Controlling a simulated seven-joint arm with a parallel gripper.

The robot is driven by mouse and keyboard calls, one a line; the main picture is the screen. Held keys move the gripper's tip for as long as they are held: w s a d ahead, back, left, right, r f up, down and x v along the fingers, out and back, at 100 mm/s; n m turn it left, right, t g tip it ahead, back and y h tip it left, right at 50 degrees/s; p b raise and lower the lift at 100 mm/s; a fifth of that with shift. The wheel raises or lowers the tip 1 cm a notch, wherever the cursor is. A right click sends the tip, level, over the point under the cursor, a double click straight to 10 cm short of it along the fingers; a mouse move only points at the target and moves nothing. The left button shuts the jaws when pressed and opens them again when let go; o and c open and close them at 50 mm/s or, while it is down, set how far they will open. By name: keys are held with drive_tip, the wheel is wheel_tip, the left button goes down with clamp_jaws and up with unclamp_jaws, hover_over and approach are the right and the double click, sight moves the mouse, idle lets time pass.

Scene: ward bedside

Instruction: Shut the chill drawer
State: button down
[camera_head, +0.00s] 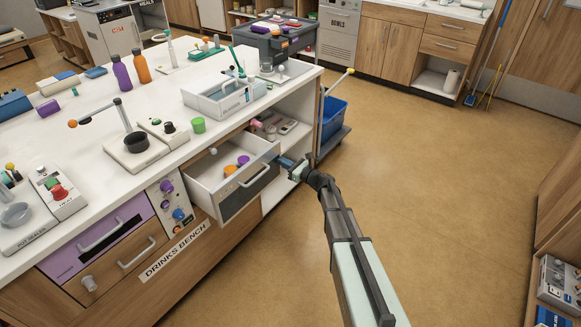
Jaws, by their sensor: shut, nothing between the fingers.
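One drawer (250,188) in the bench front stands pulled out, with white walls, a dark grey front and a pale bar handle. I take it as the chill drawer, though no name on it can be read. Orange and purple round items lie inside it. My gripper (283,162) is shut and empty at the right end of the drawer front, pointing left toward it. I cannot tell whether the fingertips touch the front. My arm reaches in from the lower right.
A lilac-fronted drawer (97,240) to the left is shut. A blue bin (333,118) on a cart stands behind the bench end. The floor (430,180) at right is clear.

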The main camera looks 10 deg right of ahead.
sight(252, 146)
drive_tip(key=x, duration=1.7)
drive_tip(key=shift+f, duration=0.15)
drive_tip(key=shift+w+a, duration=0.2)
drive_tip(key=shift+w, duration=0.05)
drive_tip(key=shift+w+a, duration=0.1)
drive_tip(key=shift+w, duration=0.05)
drive_tip(key=shift+r, duration=0.2)
drive_tip(key=v, duration=1.5)
